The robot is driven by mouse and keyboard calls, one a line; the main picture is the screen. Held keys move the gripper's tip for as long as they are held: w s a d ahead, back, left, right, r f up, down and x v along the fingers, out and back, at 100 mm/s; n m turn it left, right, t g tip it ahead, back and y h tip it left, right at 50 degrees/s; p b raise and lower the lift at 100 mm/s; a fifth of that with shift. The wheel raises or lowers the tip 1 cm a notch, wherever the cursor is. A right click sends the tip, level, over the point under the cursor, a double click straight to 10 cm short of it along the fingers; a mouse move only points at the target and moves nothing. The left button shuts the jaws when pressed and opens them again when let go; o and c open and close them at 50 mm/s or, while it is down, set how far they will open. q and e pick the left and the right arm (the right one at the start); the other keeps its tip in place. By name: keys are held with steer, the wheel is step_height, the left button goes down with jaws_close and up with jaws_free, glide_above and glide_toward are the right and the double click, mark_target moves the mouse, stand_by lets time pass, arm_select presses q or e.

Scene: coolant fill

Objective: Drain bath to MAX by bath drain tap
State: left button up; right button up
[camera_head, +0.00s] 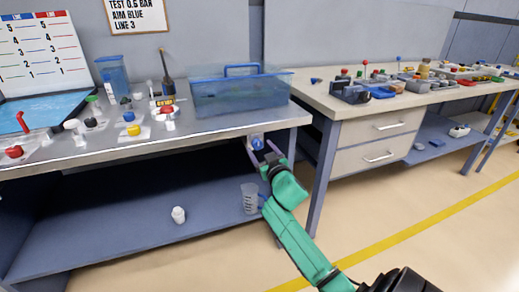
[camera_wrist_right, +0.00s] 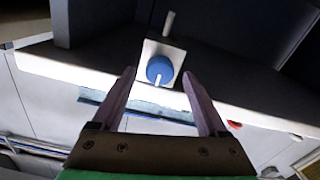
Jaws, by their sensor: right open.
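The bath is a clear blue tank (camera_head: 236,94) on the left bench, with blue liquid in it. The drain tap, a blue round knob (camera_head: 257,143) on a pale plate, sits on the bench's front edge below the bath. The knob also shows in the right wrist view (camera_wrist_right: 160,68), with a pale stub across it. My right gripper (camera_head: 260,148) is open, its two fingers on either side of the knob; contact cannot be told. The MAX mark is too small to read. A clear graduated jug (camera_head: 250,198) stands on the lower shelf under the tap. My left gripper is not in view.
The left bench top (camera_head: 215,122) carries several valves and knobs at its left. A drawer bench (camera_head: 370,140) stands close on the right. The floor in front is clear.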

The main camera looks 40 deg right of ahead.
steer(key=shift+w+d, duration=0.25)
steer(key=shift+w, duration=0.45)
jaws_close()
